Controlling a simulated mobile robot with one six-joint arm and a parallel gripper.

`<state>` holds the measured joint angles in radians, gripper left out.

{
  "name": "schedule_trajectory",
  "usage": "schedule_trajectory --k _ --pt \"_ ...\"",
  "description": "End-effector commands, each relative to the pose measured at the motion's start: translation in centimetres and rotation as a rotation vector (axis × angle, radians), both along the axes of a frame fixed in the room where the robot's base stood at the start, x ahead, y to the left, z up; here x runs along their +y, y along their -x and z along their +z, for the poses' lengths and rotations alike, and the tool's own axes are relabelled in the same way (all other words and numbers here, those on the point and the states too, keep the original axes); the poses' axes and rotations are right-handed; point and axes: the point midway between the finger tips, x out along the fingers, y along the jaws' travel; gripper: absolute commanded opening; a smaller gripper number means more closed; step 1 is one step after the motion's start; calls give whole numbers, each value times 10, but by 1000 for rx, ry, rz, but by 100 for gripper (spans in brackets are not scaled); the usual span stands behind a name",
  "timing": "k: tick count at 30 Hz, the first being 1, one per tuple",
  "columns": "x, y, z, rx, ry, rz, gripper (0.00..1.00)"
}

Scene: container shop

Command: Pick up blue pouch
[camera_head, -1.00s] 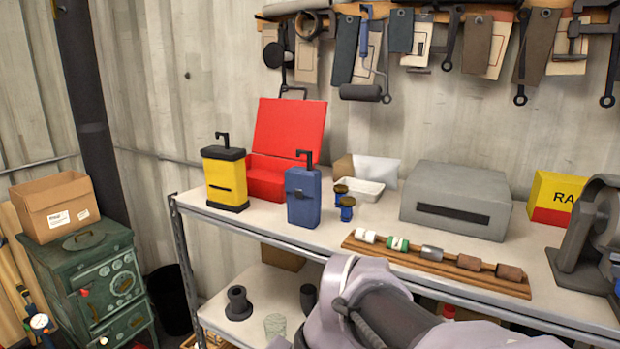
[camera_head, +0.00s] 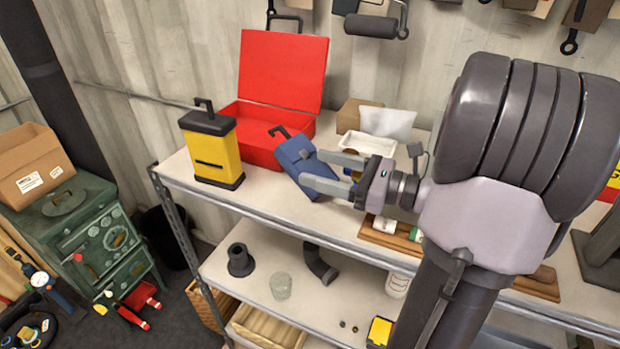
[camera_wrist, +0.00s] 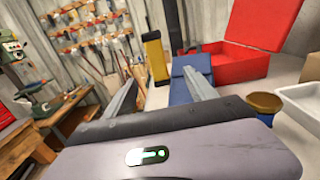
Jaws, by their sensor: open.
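The blue pouch (camera_head: 296,158) is on the upper shelf in front of the open red case, tilted with its handle end toward the upper left. My gripper (camera_head: 313,168) reaches in from the right, its two fingers spread at the pouch's right side and overlapping it in the head view. In the wrist view the pouch (camera_wrist: 181,93) is ahead, right of centre. The right finger crosses in front of it and the left finger is off to its left. Whether a finger touches the pouch cannot be told.
A yellow pouch (camera_head: 212,152) stands to the left. The red case (camera_head: 282,72) is close behind. A white tray (camera_head: 367,143) and a small brown-lidded jar (camera_wrist: 264,105) are to the right. The shelf's front edge (camera_head: 260,215) is near.

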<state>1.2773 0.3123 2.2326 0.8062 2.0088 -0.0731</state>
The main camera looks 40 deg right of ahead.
Motion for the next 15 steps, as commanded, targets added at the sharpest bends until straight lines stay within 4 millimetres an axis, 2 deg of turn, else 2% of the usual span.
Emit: schedule_trajectory --k 6,9,15 --pt "18 -36 -2 0 1 5 65" --pt "22 -47 -2 0 0 3 65" --pt "23 -50 -1 1 0 1 65"
